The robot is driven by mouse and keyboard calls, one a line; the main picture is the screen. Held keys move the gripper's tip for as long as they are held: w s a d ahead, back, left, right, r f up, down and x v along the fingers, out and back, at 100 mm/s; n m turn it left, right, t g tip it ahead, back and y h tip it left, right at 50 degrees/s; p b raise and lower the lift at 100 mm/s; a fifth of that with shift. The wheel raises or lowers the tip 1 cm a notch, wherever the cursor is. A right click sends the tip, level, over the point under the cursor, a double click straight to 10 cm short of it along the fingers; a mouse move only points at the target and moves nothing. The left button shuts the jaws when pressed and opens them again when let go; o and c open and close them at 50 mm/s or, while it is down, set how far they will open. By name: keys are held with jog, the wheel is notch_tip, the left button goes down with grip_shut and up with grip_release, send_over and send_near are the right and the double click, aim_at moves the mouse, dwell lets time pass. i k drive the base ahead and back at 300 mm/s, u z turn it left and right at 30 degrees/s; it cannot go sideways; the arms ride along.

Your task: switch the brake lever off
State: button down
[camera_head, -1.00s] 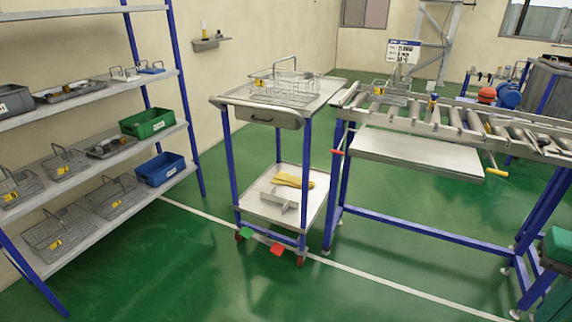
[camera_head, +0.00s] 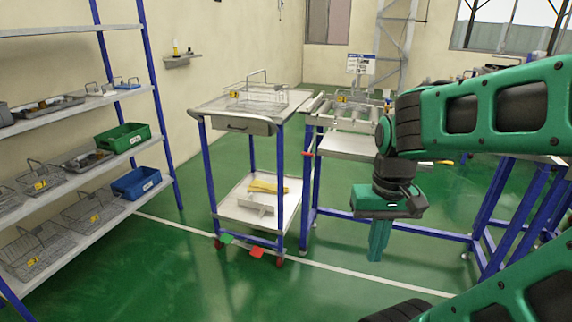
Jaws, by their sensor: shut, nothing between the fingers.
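A trolley (camera_head: 200,110) with blue legs stands left of the middle. Low at its front, by the casters, are a green pedal-like tab (camera_head: 227,239) and a red tab (camera_head: 257,253). These look like the brake lever, but they are too small to tell its setting. My gripper (camera_head: 375,258) points down in front of the roller table, right of the trolley and clear of the tabs. Its green fingers are together and hold nothing. My arm hides part of the roller table.
The roller table (camera_head: 345,146) stands close to the trolley's right, with a red-tipped handle (camera_head: 308,153) and a yellow-tipped one (camera_head: 443,162). A shelf (camera_head: 150,88) with baskets and bins is at left. Green floor (camera_head: 200,290) is open in front of the trolley.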

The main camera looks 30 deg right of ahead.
aim_at(309, 154)
jog(key=u, duration=0.1)
jog(key=i, duration=1)
jog(key=z, duration=0.1)
